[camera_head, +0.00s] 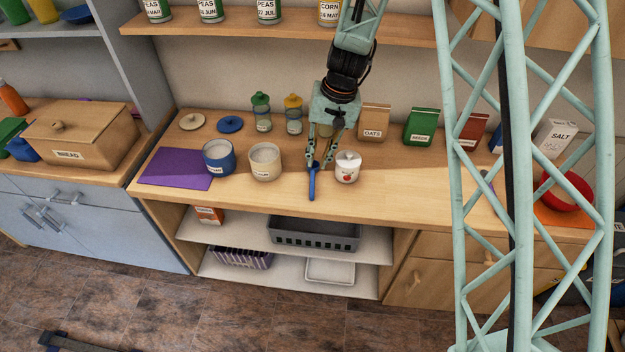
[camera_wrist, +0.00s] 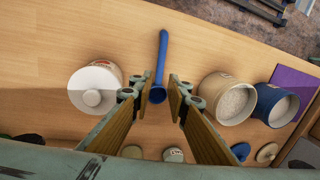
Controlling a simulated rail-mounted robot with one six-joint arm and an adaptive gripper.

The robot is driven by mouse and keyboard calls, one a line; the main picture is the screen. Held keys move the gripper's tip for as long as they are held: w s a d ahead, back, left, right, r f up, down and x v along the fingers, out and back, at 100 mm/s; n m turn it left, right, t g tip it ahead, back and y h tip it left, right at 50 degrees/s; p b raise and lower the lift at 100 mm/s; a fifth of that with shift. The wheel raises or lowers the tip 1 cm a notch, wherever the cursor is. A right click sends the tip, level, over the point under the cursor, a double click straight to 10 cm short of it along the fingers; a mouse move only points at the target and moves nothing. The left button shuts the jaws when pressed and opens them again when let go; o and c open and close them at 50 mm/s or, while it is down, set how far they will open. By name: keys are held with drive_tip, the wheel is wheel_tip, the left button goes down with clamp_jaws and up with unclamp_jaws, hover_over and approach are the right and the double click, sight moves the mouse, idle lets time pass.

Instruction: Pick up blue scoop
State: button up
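The blue scoop (camera_head: 312,187) lies on the wooden counter, its handle pointing to the front edge. In the wrist view the scoop (camera_wrist: 162,58) has its handle toward the top and its bowl end near my fingertips. My gripper (camera_head: 318,165) points down over the bowl end of the scoop. In the wrist view my gripper (camera_wrist: 161,84) is open, with one finger on each side of the bowl end. The left finger looks very close to the bowl; I cannot tell whether they touch.
A white lidded jar (camera_head: 347,168) stands close to the right of the scoop. An open cream canister (camera_head: 265,163) and a blue canister (camera_head: 219,159) stand to the left. A purple mat (camera_head: 176,169) lies farther left. Glass jars and boxes line the back. The counter in front is clear.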

sight(313, 175)
drive_tip(key=shift+a+f, duration=0.15)
drive_tip(key=shift+f, duration=0.75)
drive_tip(key=shift+a+f+b, duration=0.25)
drive_tip(key=shift+f, duration=1.05)
drive_tip(key=shift+a+f+b, duration=0.25)
drive_tip(key=shift+f, duration=1)
clamp_jaws()
